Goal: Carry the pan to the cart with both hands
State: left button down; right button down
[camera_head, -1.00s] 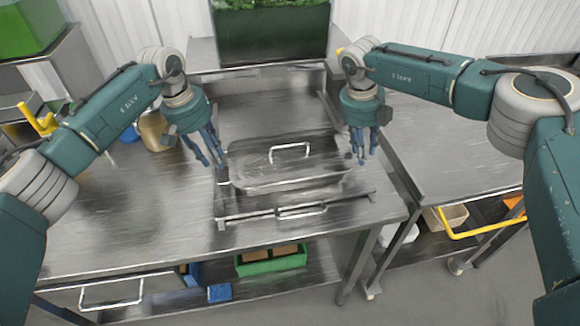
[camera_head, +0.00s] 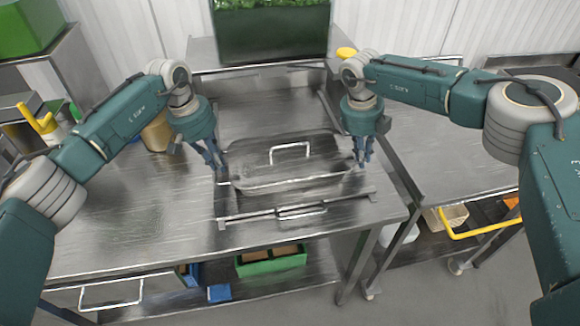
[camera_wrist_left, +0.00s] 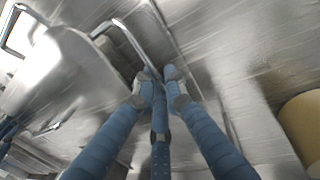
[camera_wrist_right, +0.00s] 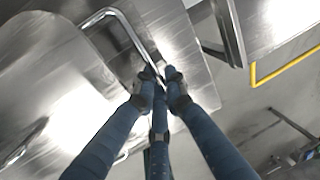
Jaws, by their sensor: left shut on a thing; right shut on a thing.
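The pan (camera_head: 290,178) is a shiny steel vessel with a lid and a raised lid handle (camera_head: 291,147). It sits on the steel table. My left gripper (camera_head: 221,170) is at the pan's left end, shut on a metal bar handle (camera_wrist_left: 135,45) there. My right gripper (camera_head: 361,162) is at the pan's right end, shut on the matching handle (camera_wrist_right: 128,35). In both wrist views the blue fingers meet around the handle, and parts of the handle are hidden by them.
The cart (camera_head: 455,179) with a yellow push handle (camera_head: 478,228) stands right of the table (camera_head: 130,215); its visible top is clear. A dark bin of greens (camera_head: 270,36) stands behind. A tan container (camera_head: 155,132) is at the left. A green crate (camera_head: 270,262) is below the table.

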pick_arm(q)
jog(key=shift+w+r, duration=0.15)
jog(key=shift+r, duration=0.1)
pick_arm(e)
jog(key=shift+w+r, duration=0.15)
jog(key=shift+r, duration=0.1)
